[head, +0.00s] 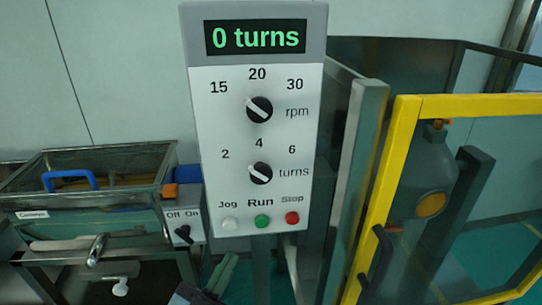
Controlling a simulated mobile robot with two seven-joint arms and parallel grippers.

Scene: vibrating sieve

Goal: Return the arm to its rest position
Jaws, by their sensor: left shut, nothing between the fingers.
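My left gripper (223,272) shows at the bottom, left of centre, below the control panel (212,140). Its fingers are shut with nothing between them, and it appears apart from the panel. Most of my left arm is out of the picture. My right gripper is not in view. The panel display (255,37) reads "0 turns". The rpm knob (259,109) and the turns knob (260,173) both have a slanted white mark. Below them are a white Jog button (230,224), a green Run button (262,221) and a red Stop button (292,218).
A sieve box (110,158) with a blue handle (70,181) stands at the left, with an Off/On switch (183,233) beside it. A yellow-framed guard door (393,170) with a dark handle (381,262) stands at the right. A grey vessel (425,180) shows behind it.

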